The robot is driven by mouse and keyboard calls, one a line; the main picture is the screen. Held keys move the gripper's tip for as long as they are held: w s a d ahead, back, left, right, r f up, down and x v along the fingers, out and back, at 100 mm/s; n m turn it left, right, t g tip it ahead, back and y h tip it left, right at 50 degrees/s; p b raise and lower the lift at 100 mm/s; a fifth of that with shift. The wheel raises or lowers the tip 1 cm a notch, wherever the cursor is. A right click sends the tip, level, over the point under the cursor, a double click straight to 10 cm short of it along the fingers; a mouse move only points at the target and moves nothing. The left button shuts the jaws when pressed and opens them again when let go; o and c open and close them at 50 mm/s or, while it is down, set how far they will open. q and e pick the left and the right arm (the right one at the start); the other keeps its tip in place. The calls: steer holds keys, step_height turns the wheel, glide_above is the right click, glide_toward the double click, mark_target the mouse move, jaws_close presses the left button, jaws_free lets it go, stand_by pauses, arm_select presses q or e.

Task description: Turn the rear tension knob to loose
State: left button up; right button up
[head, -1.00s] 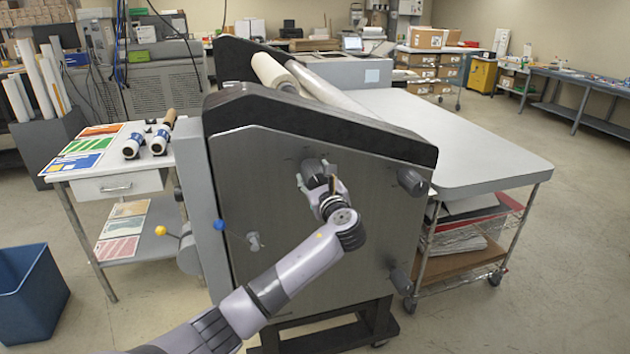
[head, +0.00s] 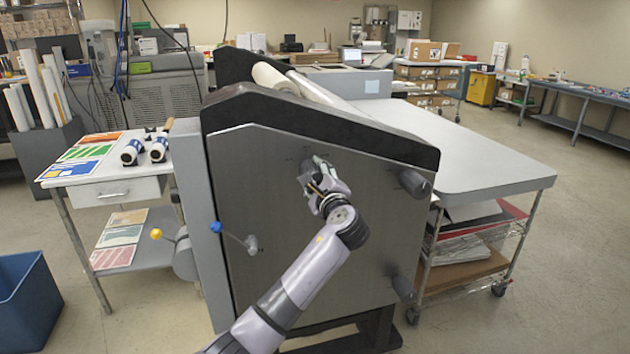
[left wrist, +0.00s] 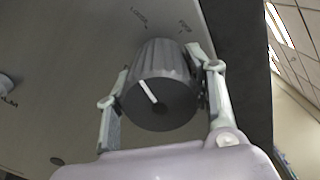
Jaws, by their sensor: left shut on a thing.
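My left gripper (head: 318,178) is at a dark knob on the grey side panel (head: 270,200) of the laminator. In the left wrist view its two fingers close on opposite sides of this ribbed dark grey knob (left wrist: 160,90). A white pointer line on the knob's face slants toward the upper left. Two printed labels stand on the panel above it; the left one seems to read LOOSE, the right one is hard to read. In the head view the gripper hides most of the knob. My right gripper is not in view.
Two more dark knobs, one upper (head: 412,183) and one lower (head: 403,287), stick out near the panel's right edge. A blue-ended lever (head: 235,237) is left of my arm. A grey-topped table (head: 470,160) stands to the right; a blue bin (head: 28,300) is at left.

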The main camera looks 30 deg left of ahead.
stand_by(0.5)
arm_select(q)
steer(key=o, duration=1.2)
steer(key=shift+c, duration=0.2)
steer(key=v, duration=1.2)
steer(key=shift+f, duration=0.1)
